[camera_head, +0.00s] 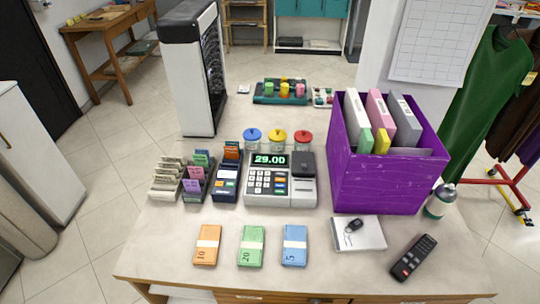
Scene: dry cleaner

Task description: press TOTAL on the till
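The till (305,199) stands in the middle of the counter, facing me. Its display (270,160) reads 29.00 in green digits. Its keypad (261,183) has light keys on the left and a few coloured keys at its right side. The key labels are too small to read, so I cannot tell which one is TOTAL. A dark block sits on the till's right part. Neither of my grippers shows in the head view.
A card terminal (227,182) stands close left of the till, and a purple box (385,187) of binders close right. Three banded note bundles, orange (207,256), green (251,257) and blue (294,257), lie in front. Jars (277,143) stand behind.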

